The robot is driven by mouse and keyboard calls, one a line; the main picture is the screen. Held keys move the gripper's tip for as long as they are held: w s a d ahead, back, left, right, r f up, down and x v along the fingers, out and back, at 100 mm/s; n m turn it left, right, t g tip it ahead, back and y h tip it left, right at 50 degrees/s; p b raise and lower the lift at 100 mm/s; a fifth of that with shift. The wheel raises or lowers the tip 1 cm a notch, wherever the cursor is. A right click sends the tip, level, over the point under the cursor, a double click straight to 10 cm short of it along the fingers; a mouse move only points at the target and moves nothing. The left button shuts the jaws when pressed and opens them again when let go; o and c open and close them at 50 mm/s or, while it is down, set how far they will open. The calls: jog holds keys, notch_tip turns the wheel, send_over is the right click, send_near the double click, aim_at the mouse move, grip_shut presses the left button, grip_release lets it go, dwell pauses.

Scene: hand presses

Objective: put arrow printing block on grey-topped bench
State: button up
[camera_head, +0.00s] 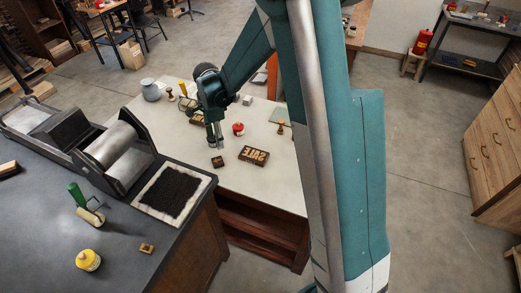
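A small dark brown block (217,162) lies on the pale-topped bench (270,186), just below my gripper; the mark on its top is too small to read, so I cannot tell if it is the arrow printing block. My gripper (214,146) points down above this block, with a small gap seeming to lie between them. Its fingers are too small to tell open from shut. The grey-topped bench (62,222) is at the left, in front of the pale one. A small wooden block (147,248) with a dark mark lies on its right part.
A larger lettered block (254,155) and a red pot (238,129) are right of my gripper. The grey top holds a roller press (118,150), a black inked pad (172,194), a green-handled roller (90,212) and a yellow-capped jar (88,260). Its front middle is clear.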

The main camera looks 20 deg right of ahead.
jog(key=s+d+r+n+t, duration=0.2)
jog(key=s+d+r+n, duration=0.15)
jog(key=s+r, duration=0.5)
jog(key=s+d+r+n+t, duration=0.1)
jog(key=s+d+r+n, duration=0.1)
jog(key=s+r+n, duration=0.6)
jog(key=s+d+r+n+t, duration=0.1)
jog(key=s+r+n+t, duration=0.1)
jog(key=s, duration=0.7)
jog(key=s+d+r+n+t, duration=0.2)
jog(key=s+r+n, duration=0.1)
jog(key=s, duration=0.5)
jog(key=shift+s+r+n, duration=0.4)
jog(key=shift+n, duration=0.05)
jog(key=shift+d, duration=0.1)
